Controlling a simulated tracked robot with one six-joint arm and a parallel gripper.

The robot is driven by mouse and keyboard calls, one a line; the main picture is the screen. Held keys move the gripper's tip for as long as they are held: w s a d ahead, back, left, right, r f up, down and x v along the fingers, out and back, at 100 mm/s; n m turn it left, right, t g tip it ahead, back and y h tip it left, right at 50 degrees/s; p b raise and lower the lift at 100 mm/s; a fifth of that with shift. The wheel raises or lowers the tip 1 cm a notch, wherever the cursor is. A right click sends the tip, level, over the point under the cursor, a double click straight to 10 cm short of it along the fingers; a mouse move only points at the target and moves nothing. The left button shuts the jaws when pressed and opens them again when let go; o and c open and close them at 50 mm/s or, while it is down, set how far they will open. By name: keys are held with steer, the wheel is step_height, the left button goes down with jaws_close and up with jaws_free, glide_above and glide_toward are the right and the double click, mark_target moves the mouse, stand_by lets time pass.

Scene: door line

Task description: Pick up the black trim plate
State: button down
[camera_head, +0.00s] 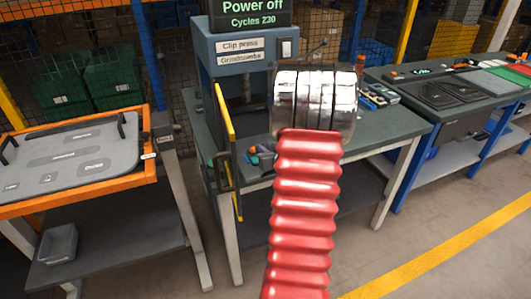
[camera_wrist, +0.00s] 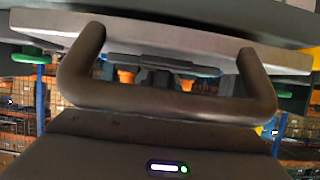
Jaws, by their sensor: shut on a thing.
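Two dark flat plates, which look like black trim plates (camera_head: 445,93), lie in a tray on the right bench in the head view. In the head view my red arm and chrome wrist hide the gripper.
The clip press (camera_head: 240,62) stands behind my arm with a yellow-edged guard (camera_head: 228,135) at its left. A grey panel with black handles (camera_head: 70,152) lies in an orange frame (camera_head: 95,192) at the left. Small boxes (camera_head: 378,95) sit right of my wrist. Open floor lies front right.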

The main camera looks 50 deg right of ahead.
mark_target(266, 147)
steer(key=shift+r, duration=0.1)
step_height(266, 147, up, 10)
steer(key=shift+f, duration=0.1)
stand_by(0.5)
stand_by(0.5)
